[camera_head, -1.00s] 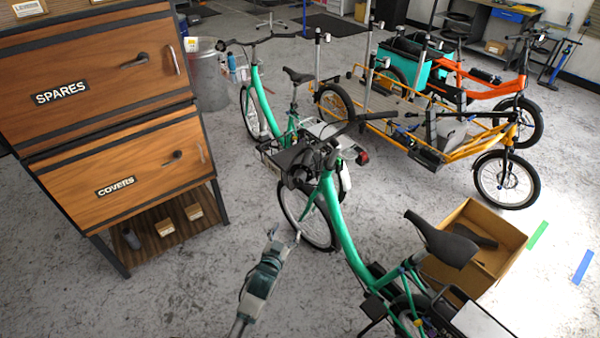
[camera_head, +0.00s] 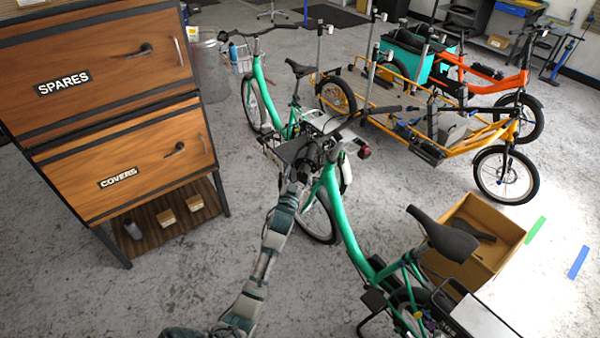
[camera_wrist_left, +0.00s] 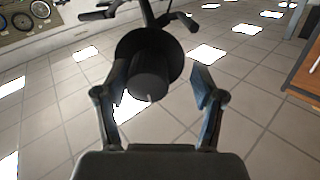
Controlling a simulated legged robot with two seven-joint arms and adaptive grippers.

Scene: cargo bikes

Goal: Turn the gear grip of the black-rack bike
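The nearer green bike (camera_head: 345,228) stands in the middle of the head view, its handlebar pointing away from me. My left gripper (camera_head: 297,178) is at the left end of this handlebar, and its fingertips are hard to make out there. In the left wrist view a thick black cylindrical grip (camera_wrist_left: 148,80), with a pale mark on its end and a wider dark disc behind it, points at the camera. My left gripper (camera_wrist_left: 158,84) is open, one finger on each side of the grip, with gaps showing. My right gripper is not in view.
A wooden cabinet (camera_head: 110,120) with drawers stands at the left. Another green bike (camera_head: 262,90) stands just beyond. A yellow cargo bike (camera_head: 470,150) and an open cardboard box (camera_head: 470,265) are at the right. The floor between cabinet and nearer bike is clear.

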